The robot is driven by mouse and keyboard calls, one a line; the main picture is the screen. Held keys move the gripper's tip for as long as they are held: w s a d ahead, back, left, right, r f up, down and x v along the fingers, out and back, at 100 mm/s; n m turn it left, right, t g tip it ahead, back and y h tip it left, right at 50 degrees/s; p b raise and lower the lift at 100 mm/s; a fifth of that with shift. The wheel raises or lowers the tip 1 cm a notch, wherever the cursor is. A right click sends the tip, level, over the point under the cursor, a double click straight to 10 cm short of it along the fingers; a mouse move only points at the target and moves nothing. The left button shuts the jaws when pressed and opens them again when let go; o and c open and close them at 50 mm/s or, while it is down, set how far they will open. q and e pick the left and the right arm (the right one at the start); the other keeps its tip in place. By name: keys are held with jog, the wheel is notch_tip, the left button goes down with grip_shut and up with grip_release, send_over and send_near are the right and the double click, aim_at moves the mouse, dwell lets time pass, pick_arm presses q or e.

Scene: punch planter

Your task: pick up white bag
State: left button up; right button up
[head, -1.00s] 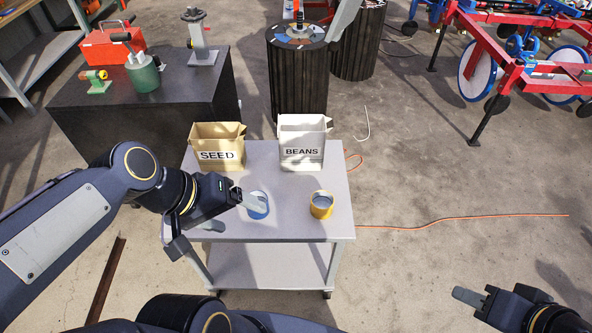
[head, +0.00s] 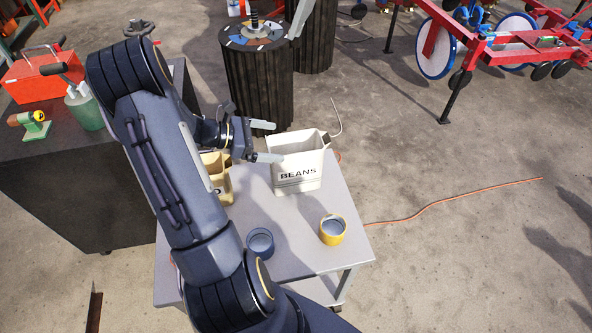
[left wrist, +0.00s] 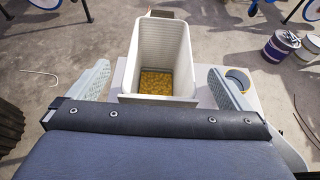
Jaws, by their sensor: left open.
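The white bag (head: 298,165), marked BEANS, stands upright and open-topped on the grey cart (head: 283,229). In the left wrist view the white bag (left wrist: 160,50) has yellow beans at its bottom. My left gripper (head: 265,141) is open at the bag's left side in the head view. In the left wrist view its two fingers (left wrist: 160,84) stand wide apart, one on each side of the bag's near end. I cannot tell whether either finger touches the bag. My right gripper is out of view.
The tan seed bag (head: 217,178) stands left of the white bag, partly hidden by my left arm. A blue cup (head: 260,242) and a yellow cup (head: 332,230) stand toward the cart's front. A dark round stand (head: 257,85) is behind. Floor to the right is mostly clear.

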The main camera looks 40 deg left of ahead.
aim_at(288, 143)
pick_arm(q)
jog(key=x, duration=0.5)
jog(key=shift+w+d+f+p, duration=0.1)
jog(key=shift+w+f+p, duration=0.05)
jog(key=shift+f+p, duration=0.15)
jog(key=shift+r, duration=0.1)
jog(key=c, duration=2)
jog(key=shift+r, duration=0.1)
jog(key=shift+c, duration=0.3)
